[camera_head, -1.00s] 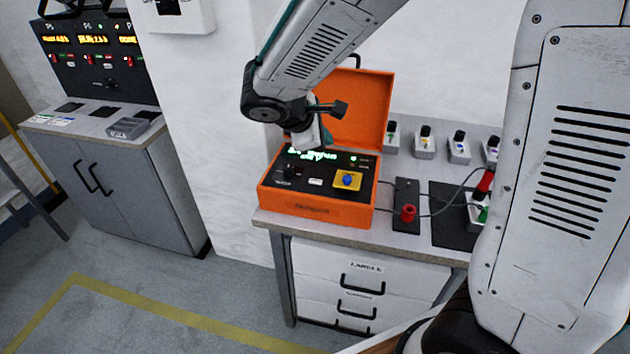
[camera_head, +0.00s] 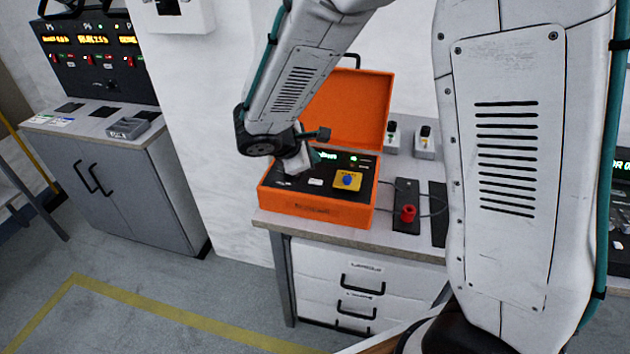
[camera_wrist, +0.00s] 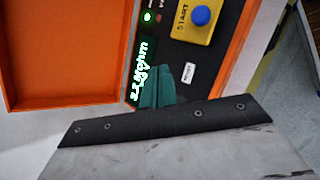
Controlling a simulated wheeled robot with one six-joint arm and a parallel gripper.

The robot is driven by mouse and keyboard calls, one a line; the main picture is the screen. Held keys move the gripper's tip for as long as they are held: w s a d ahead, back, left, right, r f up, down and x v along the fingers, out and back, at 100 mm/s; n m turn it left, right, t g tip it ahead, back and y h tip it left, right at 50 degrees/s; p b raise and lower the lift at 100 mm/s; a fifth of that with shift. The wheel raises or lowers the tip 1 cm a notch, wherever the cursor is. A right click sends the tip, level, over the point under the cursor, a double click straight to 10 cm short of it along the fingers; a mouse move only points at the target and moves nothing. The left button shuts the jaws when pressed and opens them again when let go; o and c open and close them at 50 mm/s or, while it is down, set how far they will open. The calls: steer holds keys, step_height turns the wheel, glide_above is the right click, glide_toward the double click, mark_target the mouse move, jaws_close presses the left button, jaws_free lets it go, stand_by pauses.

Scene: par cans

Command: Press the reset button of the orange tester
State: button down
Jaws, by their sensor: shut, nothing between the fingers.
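The orange tester (camera_head: 315,208) stands open on the bench, its lid up at the back. Its black panel has a lit green display (camera_wrist: 142,72), a yellow START block (camera_head: 349,180) with a blue button (camera_wrist: 201,16), and a small white marked key (camera_head: 315,182). That key also shows in the wrist view (camera_wrist: 188,72); its lettering looks like RESET. My gripper (camera_wrist: 156,88) is shut and empty, its teal tips beside the white key in the picture. In the head view my wrist covers the panel's left part. I cannot tell whether the tips touch the panel.
A black pad with a red knob (camera_head: 407,214) and a cable lies right of the tester. Small switch boxes (camera_head: 425,142) stand behind it. My arm hides the bench farther right. A grey cabinet with a lit console (camera_head: 95,55) stands at the left, with open floor between.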

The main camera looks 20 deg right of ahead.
steer(key=shift+f, duration=2.2)
steer(key=shift+f, duration=0.4)
steer(key=shift+f, duration=0.35)
stand_by(0.8)
steer(key=shift+r, duration=0.8)
steer(key=shift+r, duration=2.5)
steer(key=shift+s+d, duration=0.1)
